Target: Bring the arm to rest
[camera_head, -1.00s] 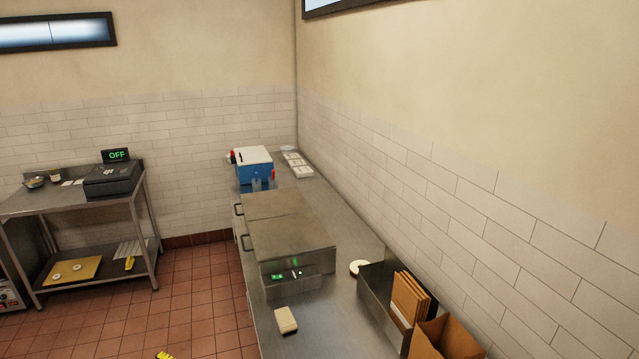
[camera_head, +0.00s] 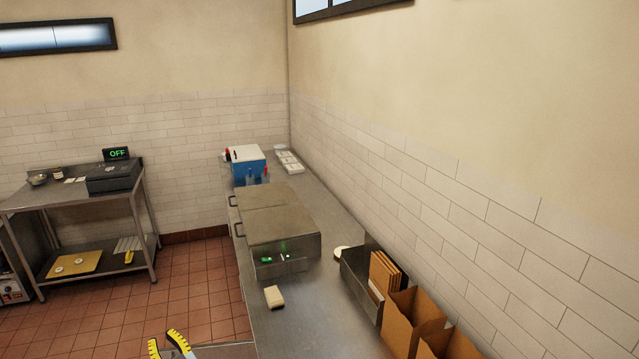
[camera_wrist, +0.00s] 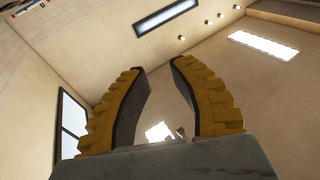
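My gripper (camera_head: 166,343) shows at the bottom of the head view, left of the counter's near end and over the tiled floor. Its two yellow ridged fingers point up and stand apart. In the wrist view my gripper (camera_wrist: 160,90) is open, with nothing between the fingers. Behind them only the upper walls, ceiling lights and windows show. The rest of my arm is mostly out of the head view.
The steel counter (camera_head: 318,325) runs along the right wall, bearing a steel-lidded unit (camera_head: 280,225), a small pale block (camera_head: 274,297), a blue box (camera_head: 248,168) and brown bags (camera_head: 412,322). A steel table (camera_head: 66,198) stands at left. Floor (camera_head: 190,285) between is clear.

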